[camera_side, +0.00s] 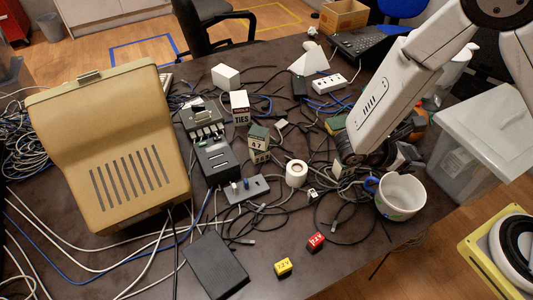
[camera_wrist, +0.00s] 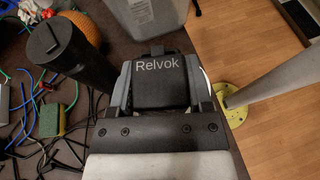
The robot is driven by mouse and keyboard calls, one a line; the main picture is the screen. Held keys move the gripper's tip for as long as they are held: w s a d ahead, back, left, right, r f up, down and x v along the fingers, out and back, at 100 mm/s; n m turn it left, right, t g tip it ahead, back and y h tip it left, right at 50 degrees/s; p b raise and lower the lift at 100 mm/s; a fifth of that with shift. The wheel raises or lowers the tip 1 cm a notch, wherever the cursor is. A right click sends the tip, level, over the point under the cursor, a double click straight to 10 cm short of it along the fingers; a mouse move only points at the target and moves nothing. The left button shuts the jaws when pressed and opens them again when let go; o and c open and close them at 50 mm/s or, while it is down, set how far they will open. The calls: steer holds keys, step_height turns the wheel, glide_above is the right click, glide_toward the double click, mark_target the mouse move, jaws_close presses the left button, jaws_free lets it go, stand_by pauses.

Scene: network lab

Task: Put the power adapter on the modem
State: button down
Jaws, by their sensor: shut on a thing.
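A black block marked "Relvok" (camera_wrist: 163,88), which looks like the power adapter, is between my gripper's fingers (camera_wrist: 162,72) in the wrist view. The fingers press on its two sides. In the side view my gripper (camera_side: 385,154) is at the table's right part, behind the white mug, and the block is mostly hard to make out there. I cannot tell for sure which device is the modem. A black slotted box (camera_side: 217,160) stands left of the table's middle, and a flat dark box (camera_side: 215,266) lies at the front.
A white mug (camera_side: 402,196) and a clear bin (camera_side: 478,145) are close to my gripper. A beige cabinet (camera_side: 110,150) fills the left. Cables, a white roll (camera_side: 296,173) and small red (camera_side: 316,241) and yellow (camera_side: 283,267) blocks clutter the table. A dark cylinder (camera_wrist: 68,52) stands left of the held block.

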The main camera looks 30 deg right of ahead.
steer(key=s+a+f+m+g+y, duration=0.1)
steer(key=s+a+m+g+y, duration=1)
steer(key=a+m, duration=0.4)
steer(key=w+a+r+m+t+y, duration=0.25)
steer(key=a+m+t+y, duration=0.35)
steer(key=a, duration=0.5)
steer(key=w+a+r+m+t+y, duration=0.2)
steer(key=w+a+m+t+y, duration=0.15)
steer(key=a+m+y, duration=0.6)
steer(key=shift+n+h, duration=0.45)
steer(key=shift+n, duration=0.5)
steer(key=shift+a+f, duration=0.25)
steer(key=shift+f, duration=0.5)
steer(key=shift+a+f, duration=0.25)
steer(key=shift+f, duration=0.55)
steer(key=shift+a+f, duration=0.25)
steer(key=shift+f, duration=0.5)
steer(key=shift+g, duration=0.25)
glide_above(215, 263)
steer(key=shift+f, duration=4.75)
